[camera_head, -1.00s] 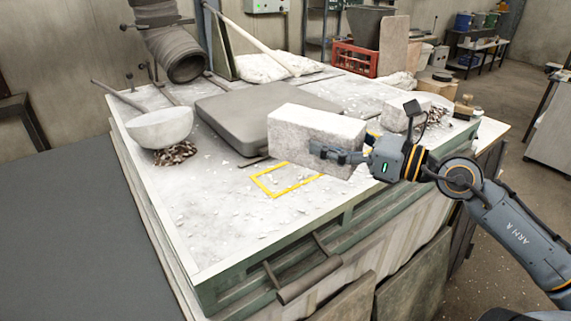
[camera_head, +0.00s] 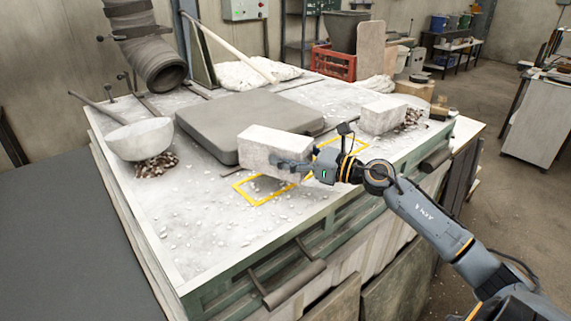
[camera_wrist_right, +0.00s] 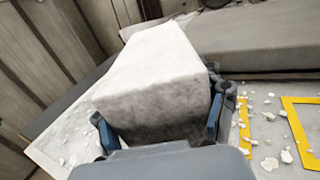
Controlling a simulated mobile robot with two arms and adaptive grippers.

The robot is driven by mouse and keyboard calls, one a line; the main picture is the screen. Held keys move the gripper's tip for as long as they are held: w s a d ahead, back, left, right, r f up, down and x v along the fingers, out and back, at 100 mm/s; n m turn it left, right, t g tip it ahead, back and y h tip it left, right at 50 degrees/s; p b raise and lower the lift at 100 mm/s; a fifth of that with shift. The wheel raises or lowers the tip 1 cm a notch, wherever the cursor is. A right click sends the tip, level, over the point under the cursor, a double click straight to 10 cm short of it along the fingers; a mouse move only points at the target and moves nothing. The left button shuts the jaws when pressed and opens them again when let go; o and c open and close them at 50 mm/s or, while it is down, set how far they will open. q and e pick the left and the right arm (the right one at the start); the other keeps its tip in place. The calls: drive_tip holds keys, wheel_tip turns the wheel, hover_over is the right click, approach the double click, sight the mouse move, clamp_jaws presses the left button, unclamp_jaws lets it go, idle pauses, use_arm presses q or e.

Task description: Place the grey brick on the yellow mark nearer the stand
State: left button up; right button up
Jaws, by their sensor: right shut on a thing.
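The pale grey brick (camera_head: 268,152) is in my right gripper (camera_head: 292,165), which is shut on it from its right end. In the right wrist view the brick (camera_wrist_right: 155,75) sits between the two blue fingers. It appears to be above the table, behind and over part of the front yellow mark (camera_head: 246,197); any gap beneath it is hard to judge. A second yellow mark (camera_head: 327,142) shows partly behind my right gripper. Yellow lines (camera_wrist_right: 298,130) also show right of the fingers in the right wrist view. I cannot tell which object is the stand. My left gripper is out of view.
A pale ladle bowl (camera_head: 140,141) rests over dark pebbles (camera_head: 156,165) at the left. A thick grey slab (camera_head: 235,113) lies behind the held brick. Another pale block (camera_head: 383,115) stands at the right beside more pebbles. The front left of the tabletop is open, with small chips.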

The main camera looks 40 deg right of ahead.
drive_tip(key=shift+w+d+f, duration=0.15)
drive_tip(key=shift+w+f, duration=0.4)
drive_tip(key=shift+w, duration=0.15)
drive_tip(key=shift+s+f+p, duration=0.1)
drive_tip(key=shift+f+p, duration=0.6)
drive_tip(key=shift+f, duration=0.75)
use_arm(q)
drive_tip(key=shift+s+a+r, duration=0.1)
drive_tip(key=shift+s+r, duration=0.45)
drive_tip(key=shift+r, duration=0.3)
use_arm(e)
drive_tip(key=shift+f, duration=0.15)
drive_tip(key=o, duration=1.8)
drive_tip(key=shift+s+f, duration=0.1)
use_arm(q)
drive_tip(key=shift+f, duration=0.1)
use_arm(e)
drive_tip(key=shift+o, duration=0.2)
